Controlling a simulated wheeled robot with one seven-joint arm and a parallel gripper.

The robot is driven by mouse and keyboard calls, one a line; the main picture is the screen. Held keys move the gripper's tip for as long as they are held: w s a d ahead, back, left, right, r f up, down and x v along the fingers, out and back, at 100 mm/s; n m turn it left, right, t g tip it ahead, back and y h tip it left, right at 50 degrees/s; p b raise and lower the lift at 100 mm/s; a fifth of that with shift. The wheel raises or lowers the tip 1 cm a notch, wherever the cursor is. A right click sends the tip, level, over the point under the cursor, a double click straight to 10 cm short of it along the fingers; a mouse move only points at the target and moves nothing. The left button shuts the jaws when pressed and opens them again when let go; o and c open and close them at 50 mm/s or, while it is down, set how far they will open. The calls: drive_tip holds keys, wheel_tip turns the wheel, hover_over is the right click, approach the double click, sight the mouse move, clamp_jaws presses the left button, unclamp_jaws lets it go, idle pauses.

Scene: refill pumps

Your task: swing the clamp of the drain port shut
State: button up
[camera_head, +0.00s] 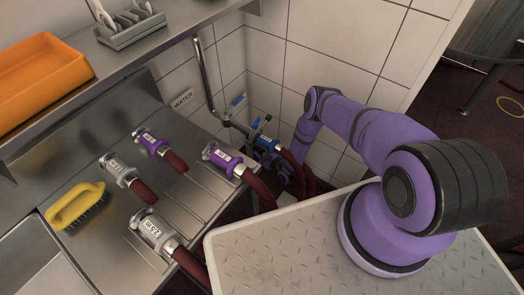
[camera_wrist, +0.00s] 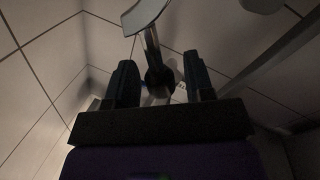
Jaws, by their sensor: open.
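My gripper (camera_wrist: 161,80) is open in the wrist view, with one dark finger on each side. In the head view my purple wrist (camera_head: 285,174) reaches low into the wall corner, below the blue-collared hose coupling (camera_head: 266,143). My fingertips and the drain port cannot be made out there.
Blue-handled valves (camera_head: 238,100) sit on the wall pipe (camera_head: 204,80). Purple-collared couplings (camera_head: 226,161) and grey-collared couplings (camera_head: 155,232) with dark red hoses lie on the steel counter. A yellow brush (camera_head: 76,206) lies at left. An orange tray (camera_head: 40,78) stands on the shelf above.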

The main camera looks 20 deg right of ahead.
clamp_jaws()
